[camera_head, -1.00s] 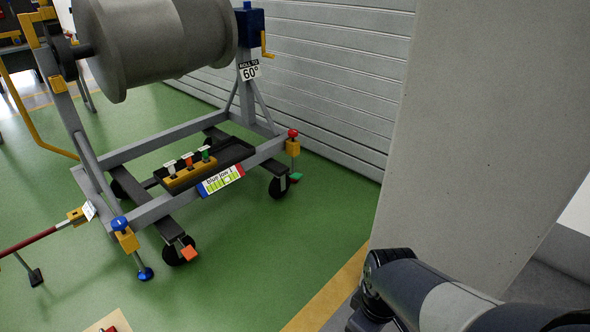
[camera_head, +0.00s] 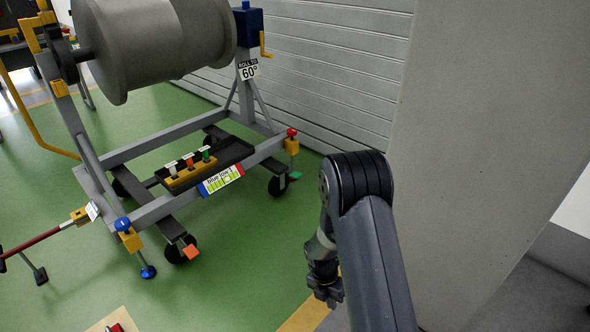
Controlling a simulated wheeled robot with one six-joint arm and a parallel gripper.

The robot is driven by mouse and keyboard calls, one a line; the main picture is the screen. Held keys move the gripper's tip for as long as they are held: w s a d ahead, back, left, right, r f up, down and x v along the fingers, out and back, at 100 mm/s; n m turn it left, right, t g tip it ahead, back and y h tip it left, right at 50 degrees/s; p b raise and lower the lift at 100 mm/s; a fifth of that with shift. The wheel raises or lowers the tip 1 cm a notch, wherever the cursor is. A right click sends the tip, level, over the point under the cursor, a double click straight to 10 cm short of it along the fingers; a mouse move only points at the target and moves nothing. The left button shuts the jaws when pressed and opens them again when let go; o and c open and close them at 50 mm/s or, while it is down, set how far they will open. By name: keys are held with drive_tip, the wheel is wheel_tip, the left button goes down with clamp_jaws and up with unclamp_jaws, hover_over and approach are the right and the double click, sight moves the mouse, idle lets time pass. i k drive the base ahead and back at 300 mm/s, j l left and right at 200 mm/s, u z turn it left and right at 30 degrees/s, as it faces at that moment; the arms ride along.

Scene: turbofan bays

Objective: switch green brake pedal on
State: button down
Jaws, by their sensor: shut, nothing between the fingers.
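The green brake pedal (camera_head: 295,175) is a small flat green piece by the caster at the right front corner of the grey engine stand. An orange pedal (camera_head: 191,252) sits at the nearer caster on the left. My gripper (camera_head: 328,298) hangs at the end of my arm, right of centre and low in the view. It is shut and empty, pointing down, well apart from the green pedal and nearer to me. Its fingertips are small and dark here.
The stand carries a large grey drum (camera_head: 155,45). A red-knobbed jack (camera_head: 292,142) stands beside the green pedal, and a blue-knobbed jack (camera_head: 126,232) is at the left corner. A grey pillar (camera_head: 480,130) rises at right. Green floor between gripper and stand is clear.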

sight(296, 175)
drive_tip(key=i+j, duration=0.15)
drive_tip(key=i, duration=0.3)
drive_tip(key=i+j+z, duration=0.1)
drive_tip(key=i, duration=0.4)
drive_tip(key=i+j, duration=0.25)
drive_tip(key=i, duration=0.2)
drive_tip(key=i+j+z, duration=0.1)
drive_tip(key=i, duration=0.4)
drive_tip(key=i+j, duration=0.3)
drive_tip(key=i, duration=0.15)
drive_tip(key=i+j+z, duration=0.1)
drive_tip(key=i+j, duration=0.15)
drive_tip(key=i, duration=0.2)
